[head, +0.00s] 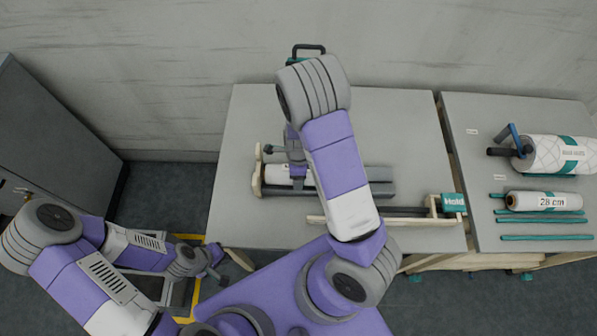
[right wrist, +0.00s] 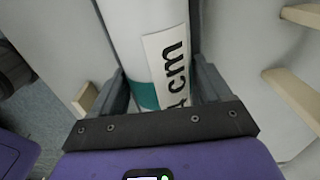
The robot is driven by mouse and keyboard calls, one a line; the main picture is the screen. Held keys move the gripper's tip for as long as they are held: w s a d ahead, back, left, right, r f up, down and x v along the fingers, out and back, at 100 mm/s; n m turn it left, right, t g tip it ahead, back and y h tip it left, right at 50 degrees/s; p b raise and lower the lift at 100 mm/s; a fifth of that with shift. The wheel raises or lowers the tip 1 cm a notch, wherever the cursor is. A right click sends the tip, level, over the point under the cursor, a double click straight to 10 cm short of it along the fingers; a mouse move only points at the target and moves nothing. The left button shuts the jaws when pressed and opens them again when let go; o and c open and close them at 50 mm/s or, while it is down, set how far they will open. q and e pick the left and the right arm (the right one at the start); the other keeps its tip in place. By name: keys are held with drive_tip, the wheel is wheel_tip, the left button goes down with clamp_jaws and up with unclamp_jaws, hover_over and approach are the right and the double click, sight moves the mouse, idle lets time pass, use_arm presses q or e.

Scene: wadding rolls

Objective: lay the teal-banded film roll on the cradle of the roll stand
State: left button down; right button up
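A white film roll with a teal band and a label ending in "cm" (right wrist: 150,45) lies between the two fingers of my right gripper (right wrist: 160,92) in the right wrist view. Both fingers appear to be against its sides. In the head view the white roll (head: 285,173) shows partly at the left end of the grey, wood-ended roll stand (head: 372,174). My right arm covers much of both, so I cannot tell if the roll rests on the cradle. My left gripper (head: 212,264) hangs low left of the table, away from the roll; its opening is unclear.
A second fixture with a teal sign (head: 454,203) stands at the table's front right. The right table holds a "28 cm" roll (head: 543,201), a larger quilted roll (head: 556,154) and several teal rods (head: 547,238). The back right of the main table (head: 395,120) is clear.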

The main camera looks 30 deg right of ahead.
wheel_tip(320, 180, up, 13)
drive_tip(key=p, duration=0.4)
drive_tip(key=shift+p, duration=0.4)
drive_tip(key=shift+f, duration=0.1)
